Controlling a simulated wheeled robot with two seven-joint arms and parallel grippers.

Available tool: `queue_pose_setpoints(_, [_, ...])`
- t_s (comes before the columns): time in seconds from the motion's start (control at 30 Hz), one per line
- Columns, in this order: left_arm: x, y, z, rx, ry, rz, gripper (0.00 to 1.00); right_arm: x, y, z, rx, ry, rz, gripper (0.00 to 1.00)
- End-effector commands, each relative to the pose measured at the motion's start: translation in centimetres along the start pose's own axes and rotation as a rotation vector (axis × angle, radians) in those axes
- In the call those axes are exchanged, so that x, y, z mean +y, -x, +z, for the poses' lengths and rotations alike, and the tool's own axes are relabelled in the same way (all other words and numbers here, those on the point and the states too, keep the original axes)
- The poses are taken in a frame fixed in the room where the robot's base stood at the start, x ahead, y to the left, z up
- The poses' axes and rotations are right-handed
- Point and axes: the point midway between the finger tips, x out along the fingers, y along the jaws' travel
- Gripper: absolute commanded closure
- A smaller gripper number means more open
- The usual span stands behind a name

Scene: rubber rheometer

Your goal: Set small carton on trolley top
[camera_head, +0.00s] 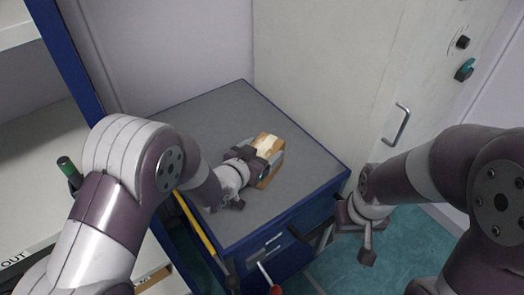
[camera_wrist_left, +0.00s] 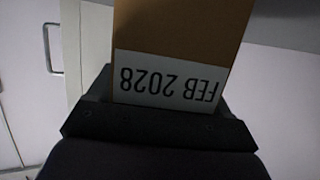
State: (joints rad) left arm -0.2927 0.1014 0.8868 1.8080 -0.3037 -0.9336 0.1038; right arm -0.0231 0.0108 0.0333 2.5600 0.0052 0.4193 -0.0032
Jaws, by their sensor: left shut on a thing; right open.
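The small carton (camera_head: 267,148) is brown with a pale strip across it. In the head view it is at the trolley top (camera_head: 205,131), a grey surface on a blue cabinet-like body. My left gripper (camera_head: 262,166) is shut on the carton. The left wrist view shows the carton (camera_wrist_left: 175,32) close up, with a white label reading "FEB 2028" upside down. I cannot tell whether the carton's underside touches the trolley top. My right gripper (camera_head: 345,238) is open and empty, beside the trolley's right front edge and over the floor.
A tall pale cabinet with a metal handle (camera_head: 396,124) stands behind and right of the trolley. Shelving with a blue post (camera_head: 66,62) is at the left. A yellow bar (camera_head: 196,226) runs along the trolley's left side. The top's back and right parts are bare.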

Motion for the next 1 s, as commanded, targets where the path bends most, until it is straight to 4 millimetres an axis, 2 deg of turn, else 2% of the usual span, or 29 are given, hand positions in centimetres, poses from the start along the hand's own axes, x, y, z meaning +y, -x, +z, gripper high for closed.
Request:
queue_pose_setpoints(0.1, [0.0,-0.1,0.2,0.003,0.0,0.0,0.69,0.0,-0.3,0.0,0.0,0.0,0.0,0.57])
queue_pose_setpoints(0.13, [0.0,-0.1,0.3,0.0,0.0,0.0,0.18,0.0,-0.3,0.1,0.0,0.0,0.0,0.57])
queue_pose_setpoints(0.2, [0.0,-0.1,0.2,0.0,0.0,0.0,0.0,0.0,-0.2,0.0,0.0,0.0,0.0,0.57])
queue_pose_setpoints(0.47, [0.0,0.1,-0.2,0.0,0.0,0.0,0.0,0.0,0.1,0.0,0.0,0.0,0.0,0.57])
queue_pose_setpoints(0.57, [0.0,1.0,-0.2,0.001,-0.001,-0.001,0.0,0.0,0.1,0.0,0.0,0.0,0.0,0.57])
queue_pose_setpoints(1.0, [-0.1,10.3,-0.2,0.001,0.0,-0.003,0.0,0.0,0.7,-0.1,0.0,0.0,0.0,0.57])
